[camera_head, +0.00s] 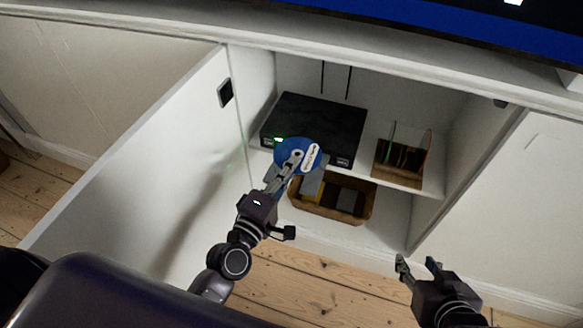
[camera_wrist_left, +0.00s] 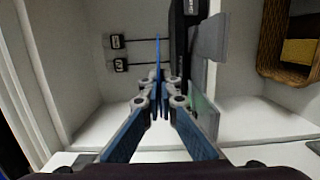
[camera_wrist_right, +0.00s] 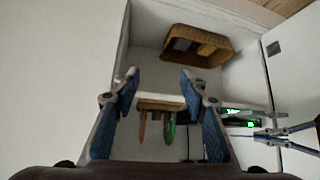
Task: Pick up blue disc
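The blue disc (camera_head: 283,153) has a white label and is in front of the black box on the cabinet shelf. My left gripper (camera_head: 297,156) is shut on it. In the left wrist view the blue disc (camera_wrist_left: 157,62) shows edge-on as a thin blue line between the closed fingertips (camera_wrist_left: 158,102). It is held clear in front of the box, as far as I can tell. My right gripper (camera_head: 419,265) is open and empty, low in front of the cabinet's right side. In the right wrist view its fingers (camera_wrist_right: 160,82) stand wide apart with nothing between them.
A black box (camera_head: 318,124) with green lights sits on the shelf. Right of it is a wooden rack (camera_head: 400,178) with upright discs. A wicker basket (camera_head: 333,212) is below the shelf. An open white door (camera_head: 150,165) stands at left. Floorboards in front are clear.

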